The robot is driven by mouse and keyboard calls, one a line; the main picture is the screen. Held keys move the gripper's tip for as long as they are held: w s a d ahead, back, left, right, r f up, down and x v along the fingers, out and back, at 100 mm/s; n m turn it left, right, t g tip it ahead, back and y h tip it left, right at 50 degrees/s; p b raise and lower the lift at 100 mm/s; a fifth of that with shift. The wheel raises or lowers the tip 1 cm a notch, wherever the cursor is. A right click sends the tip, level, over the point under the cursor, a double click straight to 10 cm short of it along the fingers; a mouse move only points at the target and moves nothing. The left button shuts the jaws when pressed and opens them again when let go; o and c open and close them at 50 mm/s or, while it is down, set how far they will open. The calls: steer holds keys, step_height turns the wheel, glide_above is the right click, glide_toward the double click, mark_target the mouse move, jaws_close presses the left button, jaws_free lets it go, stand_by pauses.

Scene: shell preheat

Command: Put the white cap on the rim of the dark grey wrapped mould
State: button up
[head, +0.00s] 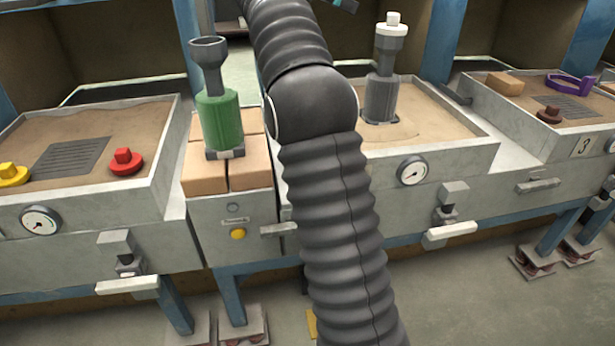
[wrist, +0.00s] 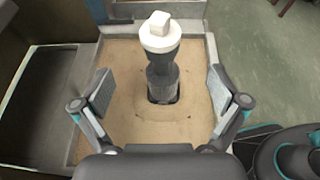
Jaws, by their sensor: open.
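The white cap (head: 392,29) sits on top of the dark grey mould (head: 381,92), which stands upright in the sand of the middle box. In the wrist view the white cap (wrist: 160,33) shows on the rim of the dark mould (wrist: 162,78), beyond my fingers. It looks level there. My gripper (wrist: 162,93) is open and empty, its two fingers spread wide on either side with nothing between the pads touching the cap. In the head view my arm covers the left part of that box.
A green mould (head: 219,120) with a dark funnel top stands on tan bricks (head: 250,165) left of my arm. The left box holds a red cap (head: 126,162), a yellow cap (head: 12,174) and a grate (head: 72,157). The right box holds a purple clamp (head: 572,85) and a brown cap (head: 550,115).

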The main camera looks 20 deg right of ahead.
steer(key=s+a+f+m+t+y, duration=0.4)
steer(key=s+a+f+m+y, duration=0.2)
steer(key=s+a+f, duration=0.6)
steer(key=s+a+f+m+t+y, duration=0.4)
steer(key=s+a+f+m+y, duration=0.3)
steer(key=s+a+f, duration=0.5)
steer(key=s+f+m, duration=0.2)
steer(key=s+f, duration=0.3)
steer(key=s, duration=0.3)
steer(key=shift+s+a+f+m, duration=0.25)
steer(key=shift+s+a+m, duration=0.05)
steer(key=shift+s+m, duration=0.1)
